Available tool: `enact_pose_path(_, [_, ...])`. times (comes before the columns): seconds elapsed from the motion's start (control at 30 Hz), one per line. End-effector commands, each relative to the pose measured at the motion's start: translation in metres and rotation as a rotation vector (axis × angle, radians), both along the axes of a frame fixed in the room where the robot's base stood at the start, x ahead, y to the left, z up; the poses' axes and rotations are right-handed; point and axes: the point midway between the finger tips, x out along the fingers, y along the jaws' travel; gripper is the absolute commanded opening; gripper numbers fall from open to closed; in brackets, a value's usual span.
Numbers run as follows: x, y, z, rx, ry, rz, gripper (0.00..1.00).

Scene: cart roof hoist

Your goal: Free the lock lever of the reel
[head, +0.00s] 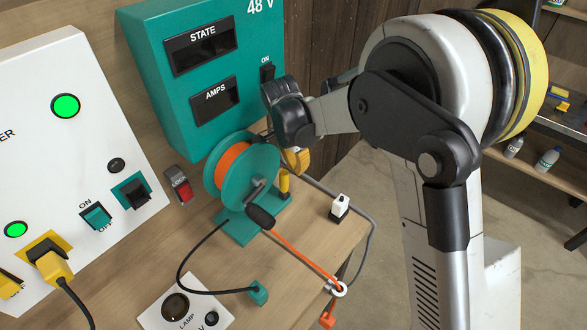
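The teal reel (241,172) holds wound orange cord (234,163) and stands on a teal base (240,226) on the bench. A black crank handle (260,216) shows at its front. A yellow upright part, apparently the lock lever (285,183), stands at the reel's right side. A wider yellow piece (297,160) shows just above it, under my gripper; I cannot tell what it belongs to. My dark gripper (287,124) is above and behind the reel's right edge. Its fingertips are largely hidden, so opening and any contact with the lever are unclear.
A teal 48 V box (188,120) stands behind the reel. A red switch (183,188) is left of it, and a white panel (60,150) with green lamps is further left. Orange cord passes a white ring (337,289) at the bench edge. A white-topped block (340,207) stands right.

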Motion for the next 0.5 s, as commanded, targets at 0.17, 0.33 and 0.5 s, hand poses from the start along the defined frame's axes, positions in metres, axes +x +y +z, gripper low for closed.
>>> enact_pose_path(0.17, [0.009, -0.019, 0.018, 0.000, 0.000, 0.004, 0.00])
enact_pose_path(0.33, [-0.006, -0.003, 0.056, 0.000, 0.000, 0.004, 0.00])
enact_pose_path(0.5, [-0.016, 0.007, 0.080, 0.000, 0.000, 0.003, 0.00])
